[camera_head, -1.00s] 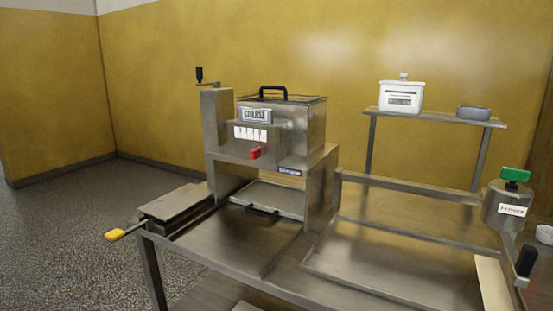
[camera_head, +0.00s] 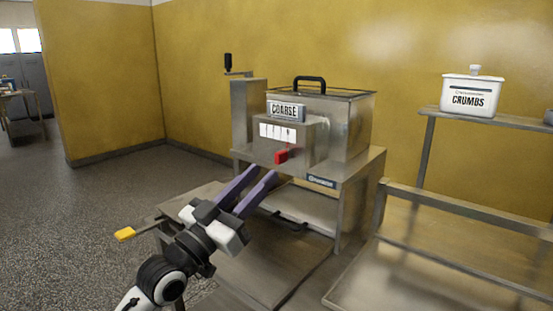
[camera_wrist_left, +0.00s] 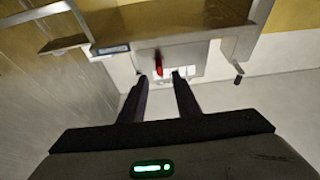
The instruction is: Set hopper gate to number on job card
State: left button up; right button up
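The hopper (camera_head: 345,125) is a steel box with a black top handle and a plate reading COARSE (camera_head: 285,110). Below the plate is a white number scale (camera_head: 278,132), its digits too small to read. A red gate lever (camera_head: 281,156) sits under the scale, toward its right end; it also shows in the left wrist view (camera_wrist_left: 158,64). My left gripper (camera_head: 263,172) is open and empty, its purple fingers pointing at the lever from below and in front, apart from it. In the wrist view the lever appears between and beyond the fingertips (camera_wrist_left: 160,76). My right gripper and a job card are not visible.
A crank (camera_head: 228,64) stands on the left tower. A white CRUMBS tub (camera_head: 470,95) sits on a shelf (camera_head: 500,124) at right. Floor at left is clear.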

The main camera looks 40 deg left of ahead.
aim_at(276, 161)
pick_arm(q)
jog(key=x, duration=0.6)
jog(key=shift+f+p, duration=0.1)
jog(key=shift+p, duration=0.25)
grip_shut()
